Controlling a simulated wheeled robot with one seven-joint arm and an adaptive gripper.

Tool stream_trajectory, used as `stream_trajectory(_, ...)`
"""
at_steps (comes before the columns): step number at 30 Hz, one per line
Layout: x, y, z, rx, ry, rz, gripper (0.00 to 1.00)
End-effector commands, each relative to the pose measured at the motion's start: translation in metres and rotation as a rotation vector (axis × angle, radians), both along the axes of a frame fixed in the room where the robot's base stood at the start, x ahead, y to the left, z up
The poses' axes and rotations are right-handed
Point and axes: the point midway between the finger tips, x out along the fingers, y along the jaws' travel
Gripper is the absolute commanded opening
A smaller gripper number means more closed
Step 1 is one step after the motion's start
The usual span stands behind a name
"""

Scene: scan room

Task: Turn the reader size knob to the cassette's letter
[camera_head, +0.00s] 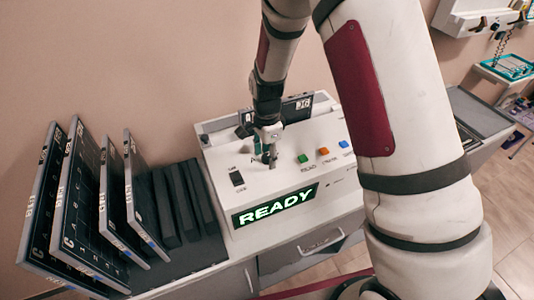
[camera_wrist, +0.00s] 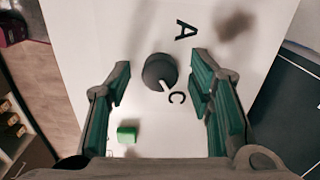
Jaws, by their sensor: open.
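The round dark size knob (camera_wrist: 158,70) sits on the white reader panel (camera_wrist: 90,30) in the wrist view. Its white pointer line points toward the printed letter C (camera_wrist: 177,98). The letter A (camera_wrist: 186,30) is printed farther around it. My gripper (camera_wrist: 161,72) is open, with a green-padded finger on each side of the knob and a gap to both. In the head view my gripper (camera_head: 267,158) points down at the reader (camera_head: 228,165) and hides most of the knob. A dark cassette (camera_head: 294,110) stands at the reader's back; its label is too small to read surely.
The reader's display (camera_head: 275,207) says READY. Green (camera_head: 302,158), orange (camera_head: 323,151) and blue (camera_head: 344,144) buttons lie right of my gripper, and a black switch (camera_head: 237,179) lies left. Several upright cassettes (camera_head: 80,195) stand in a dark rack at left.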

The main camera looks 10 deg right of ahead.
Motion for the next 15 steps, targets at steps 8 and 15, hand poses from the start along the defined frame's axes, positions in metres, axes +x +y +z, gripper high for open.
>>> stream_trajectory(8,0.0002,0.0,0.0002,0.0,0.0,0.0,0.25)
stream_trajectory(15,0.0002,0.0,0.0003,0.0,0.0,0.001,0.0)
